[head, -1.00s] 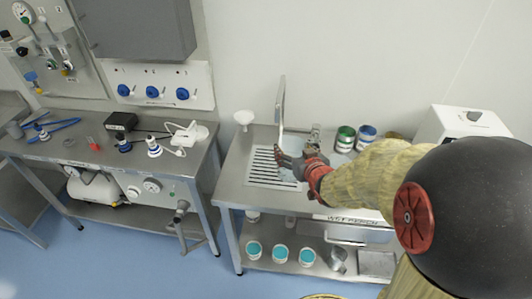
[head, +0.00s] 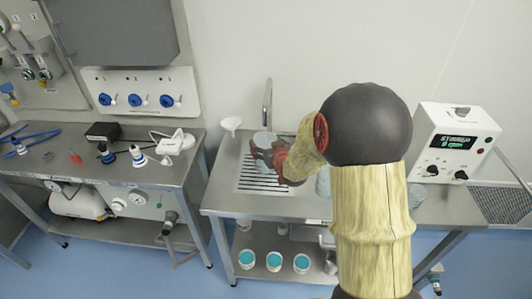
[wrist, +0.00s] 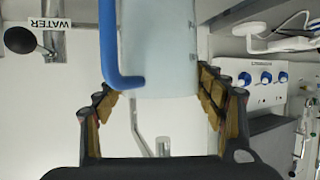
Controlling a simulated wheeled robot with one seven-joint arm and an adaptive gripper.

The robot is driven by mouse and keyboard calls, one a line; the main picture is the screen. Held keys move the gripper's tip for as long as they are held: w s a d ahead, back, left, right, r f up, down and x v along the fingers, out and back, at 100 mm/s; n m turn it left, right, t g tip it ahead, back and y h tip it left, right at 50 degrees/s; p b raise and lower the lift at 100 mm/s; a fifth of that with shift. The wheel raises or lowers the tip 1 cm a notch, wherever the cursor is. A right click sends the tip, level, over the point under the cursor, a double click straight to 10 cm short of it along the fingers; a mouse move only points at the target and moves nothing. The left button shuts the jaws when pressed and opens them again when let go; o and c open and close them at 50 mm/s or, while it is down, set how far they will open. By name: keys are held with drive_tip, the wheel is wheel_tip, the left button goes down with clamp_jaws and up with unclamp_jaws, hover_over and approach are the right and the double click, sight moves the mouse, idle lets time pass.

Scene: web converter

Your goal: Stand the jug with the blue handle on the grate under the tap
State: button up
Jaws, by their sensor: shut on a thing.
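The jug with the blue handle (wrist: 160,45) is pale and fills the upper middle of the wrist view. Its blue handle (wrist: 110,50) is beside the left finger. My gripper (wrist: 162,95) is shut on the jug, with a finger on each side. In the head view my gripper (head: 268,155) is over the slotted grate (head: 258,184), and a pale part of the jug (head: 264,138) shows just behind the fingers. The tall thin tap (head: 268,97) rises behind it. The jug's base is hidden, so I cannot tell whether it touches the grate.
A white funnel (head: 230,124) stands left of the grate. A white box with a display (head: 455,145) stands on the right. Several tubs with teal tops (head: 274,261) are on the shelf below. The left bench holds a black box (head: 103,132). My arm hides the bench's middle.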

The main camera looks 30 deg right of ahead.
sight(262, 146)
drive_tip(key=shift+w+f, duration=0.3)
drive_tip(key=shift+f, duration=0.1)
drive_tip(key=shift+f+b, duration=0.3)
drive_tip(key=shift+f, duration=1.15)
drive_tip(key=shift+f, duration=0.2)
drive_tip(key=o, duration=1.6)
drive_tip(key=shift+c, duration=0.2)
drive_tip(key=shift+r, duration=0.1)
